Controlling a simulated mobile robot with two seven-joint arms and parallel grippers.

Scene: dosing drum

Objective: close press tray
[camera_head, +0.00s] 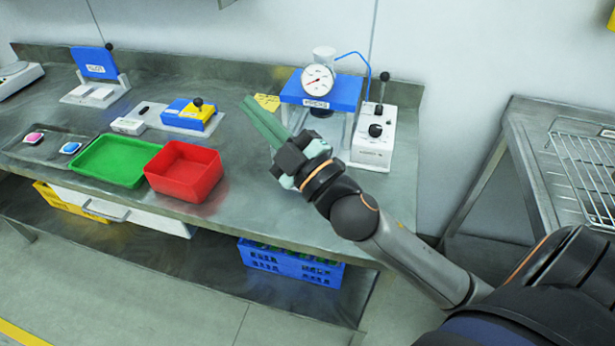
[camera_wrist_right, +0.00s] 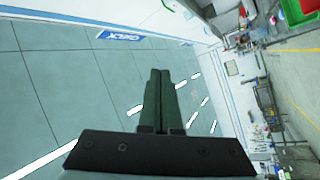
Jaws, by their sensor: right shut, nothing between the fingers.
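The press (camera_head: 322,92) stands at the back right of the steel workbench, with a blue top, a white round gauge and a label on its front. My right gripper (camera_head: 250,104) is in front of the press, to its left in the picture, with its green fingers together and empty. The fingers also show shut in the right wrist view (camera_wrist_right: 160,75), which looks away from the bench contents. My gripper and wrist cover the lower front of the press, so I cannot make out its tray. My left gripper is not in view.
A white lever box (camera_head: 372,142) stands right of the press, joined by a blue hose. A red bin (camera_head: 184,171) and a green tray (camera_head: 110,160) lie left of my gripper. A blue-and-yellow lever device (camera_head: 190,115) is behind them. The bench front near my wrist is clear.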

